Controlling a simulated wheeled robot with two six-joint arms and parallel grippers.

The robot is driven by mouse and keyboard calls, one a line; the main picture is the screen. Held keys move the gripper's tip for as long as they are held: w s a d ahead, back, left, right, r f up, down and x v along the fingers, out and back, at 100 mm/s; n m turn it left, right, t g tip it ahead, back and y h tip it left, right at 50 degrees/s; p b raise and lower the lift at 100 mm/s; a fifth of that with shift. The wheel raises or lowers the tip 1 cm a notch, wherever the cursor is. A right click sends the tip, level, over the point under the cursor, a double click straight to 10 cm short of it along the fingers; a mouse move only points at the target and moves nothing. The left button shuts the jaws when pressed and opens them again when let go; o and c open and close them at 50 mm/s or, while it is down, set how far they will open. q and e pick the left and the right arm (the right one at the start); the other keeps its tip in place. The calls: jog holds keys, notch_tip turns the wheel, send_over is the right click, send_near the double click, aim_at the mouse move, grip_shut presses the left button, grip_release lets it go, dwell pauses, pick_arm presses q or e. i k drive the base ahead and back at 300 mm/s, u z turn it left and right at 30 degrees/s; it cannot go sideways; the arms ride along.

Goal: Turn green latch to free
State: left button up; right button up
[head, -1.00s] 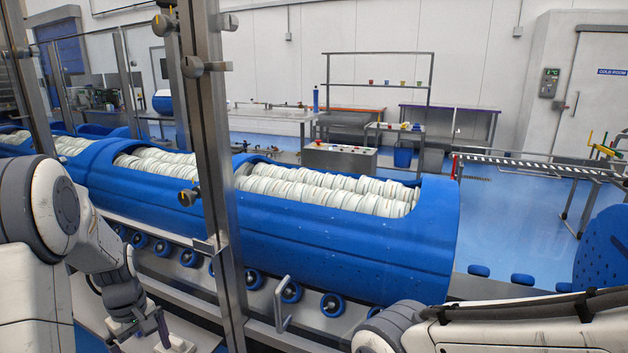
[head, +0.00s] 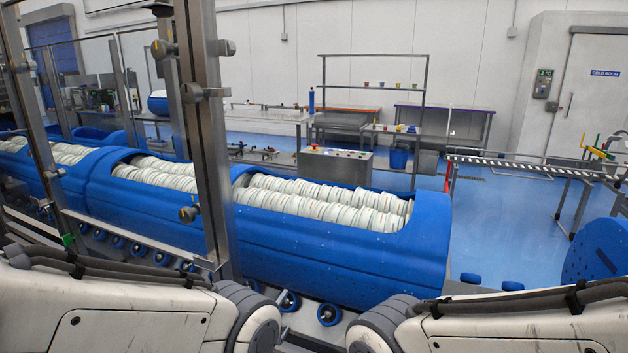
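A small green piece (head: 68,240) shows at the lower left, by the bottom rail of the glazed guard frame and just above my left arm. It may be the green latch; it is too small to tell how it is turned. Green and yellow handles (head: 603,147) also show at the far right, on the roller track. My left arm crosses the lower left and my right arm the lower right. Neither gripper is in view, so I cannot see whether they hold anything.
Blue tubs (head: 330,248) full of stacked white discs lie in a row on blue rollers (head: 329,314) behind the guard. A steel post (head: 207,150) stands upright in front. A loose blue round end (head: 597,250) is at right. Blue floor (head: 515,215) is open beyond.

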aim_at(68, 239)
jog(key=u, duration=2)
jog(key=i, duration=1.3)
jog(key=u, duration=0.35)
jog(key=i, duration=0.9)
jog(key=z, duration=0.25)
